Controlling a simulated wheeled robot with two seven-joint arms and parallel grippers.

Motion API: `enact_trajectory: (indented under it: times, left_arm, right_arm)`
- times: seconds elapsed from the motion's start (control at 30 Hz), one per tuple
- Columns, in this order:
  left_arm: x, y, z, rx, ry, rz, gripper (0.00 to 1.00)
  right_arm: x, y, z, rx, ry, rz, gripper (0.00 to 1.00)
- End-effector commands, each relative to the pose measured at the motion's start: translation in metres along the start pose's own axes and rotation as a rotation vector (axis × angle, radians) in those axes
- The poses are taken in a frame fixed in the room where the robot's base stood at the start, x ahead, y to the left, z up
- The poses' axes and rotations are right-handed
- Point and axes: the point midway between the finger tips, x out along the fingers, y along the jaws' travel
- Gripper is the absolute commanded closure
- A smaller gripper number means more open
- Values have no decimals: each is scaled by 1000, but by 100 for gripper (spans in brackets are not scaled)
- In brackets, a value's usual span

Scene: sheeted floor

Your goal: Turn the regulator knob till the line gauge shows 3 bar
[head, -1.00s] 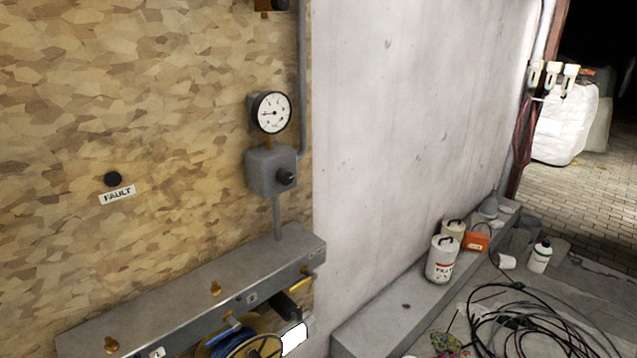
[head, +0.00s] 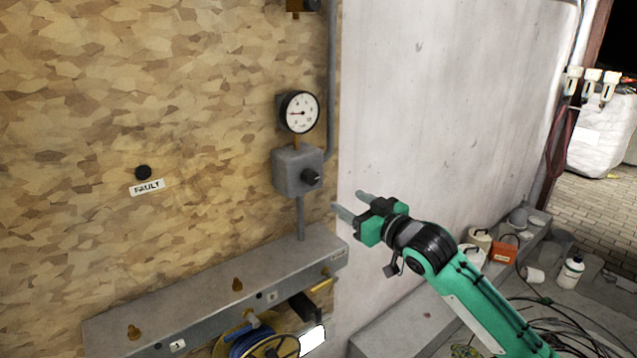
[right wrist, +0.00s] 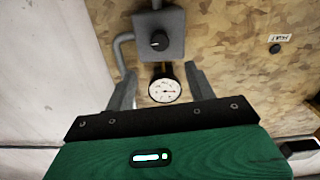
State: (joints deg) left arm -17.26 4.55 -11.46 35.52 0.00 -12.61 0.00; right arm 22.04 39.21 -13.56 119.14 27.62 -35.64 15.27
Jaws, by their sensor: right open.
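The line gauge (head: 299,112), white-faced with a black rim, is on the chipboard wall. Its needle points left; the figures are too small to read surely. Below it is the grey regulator box (head: 292,172) with a black knob (head: 311,177) on its front. My right gripper (head: 351,203) is open and empty, to the right of and a little below the knob, apart from it. In the right wrist view the picture is inverted: the knob (right wrist: 159,41) is above the gauge (right wrist: 165,90), both seen between or beyond the open fingers (right wrist: 162,88). My left gripper is not in view.
A grey ledge (head: 200,290) with brass fittings juts out below the regulator. A grey pipe (head: 331,90) runs down the wall right of the gauge. A yellow reel (head: 240,335) hangs under the ledge. Cans and an orange box (head: 503,253) stand on the floor step at right.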

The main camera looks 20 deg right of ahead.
Motion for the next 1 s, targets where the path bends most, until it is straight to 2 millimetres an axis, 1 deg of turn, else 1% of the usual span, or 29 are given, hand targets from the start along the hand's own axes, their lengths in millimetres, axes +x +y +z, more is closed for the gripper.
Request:
enact_trajectory:
  times: [0.17,0.4,0.6,0.8,1.0]
  left_arm:
    - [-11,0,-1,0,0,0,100]
    - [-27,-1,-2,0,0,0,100]
    - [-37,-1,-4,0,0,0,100]
    - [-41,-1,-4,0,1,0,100]
    - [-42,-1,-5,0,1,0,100]
  right_arm:
    - [27,0,-3,3,-1,1,45]
    - [76,0,-3,4,0,1,45]
    - [110,0,-2,2,-1,2,45]
    - [128,1,0,1,-2,2,45]
    - [134,0,1,1,-1,1,45]
